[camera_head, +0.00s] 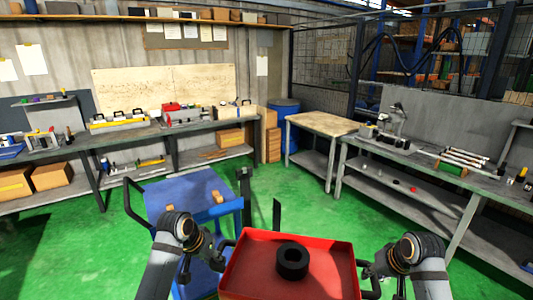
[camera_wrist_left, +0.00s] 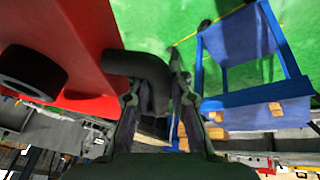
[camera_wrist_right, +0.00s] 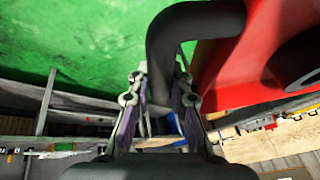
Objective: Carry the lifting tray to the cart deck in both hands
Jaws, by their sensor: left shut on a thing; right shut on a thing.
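The red lifting tray (camera_head: 335,255) is held in front of me with a thick black ring (camera_head: 292,260) lying on it. My left gripper (camera_head: 222,248) is shut on the tray's left handle, a black bent bar (camera_wrist_left: 140,65) in the left wrist view. My right gripper (camera_head: 368,268) is shut on the right handle (camera_wrist_right: 190,20), seen in the right wrist view. The blue cart deck (camera_head: 185,188) is ahead and to the left, beyond my left gripper. Two small wooden blocks, one right (camera_head: 216,196) and one left (camera_head: 168,212), are on the cart.
A long workbench with tools (camera_head: 140,130) runs along the back left wall. A wood-topped table (camera_head: 320,124) and a grey bench (camera_head: 430,165) stand at the right. A blue barrel (camera_head: 287,112) is in the back corner. Green floor (camera_head: 290,190) is clear ahead of the tray.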

